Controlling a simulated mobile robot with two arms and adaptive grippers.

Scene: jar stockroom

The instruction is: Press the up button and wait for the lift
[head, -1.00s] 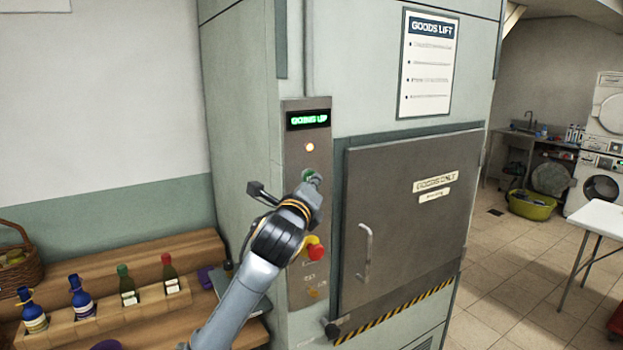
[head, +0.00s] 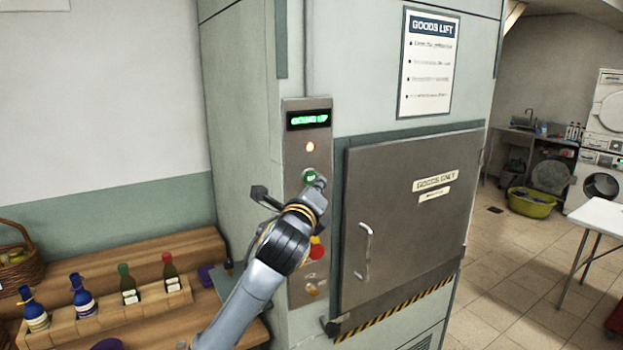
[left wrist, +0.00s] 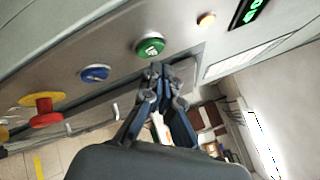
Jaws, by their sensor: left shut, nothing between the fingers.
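The steel control panel (head: 294,230) of the goods lift carries a green up button (head: 310,176), which also shows in the left wrist view (left wrist: 150,46). My left gripper (head: 319,183) is shut and empty, its tips just below the green button. In the left wrist view a small gap seems to lie between the tips (left wrist: 160,70) and the button. The display (head: 308,120) reads "GOING UP" in green. An amber lamp (head: 310,147) below it is lit. The lift door (head: 405,220) is closed. A blue button (left wrist: 95,73) shows in the wrist view. My right gripper is out of view.
A red stop knob (head: 317,250) sits lower on the panel. A wooden stepped shelf (head: 130,262) with several bottles stands at the left. A white table (head: 603,217) and a green tub (head: 531,204) are at the right, with open tiled floor between.

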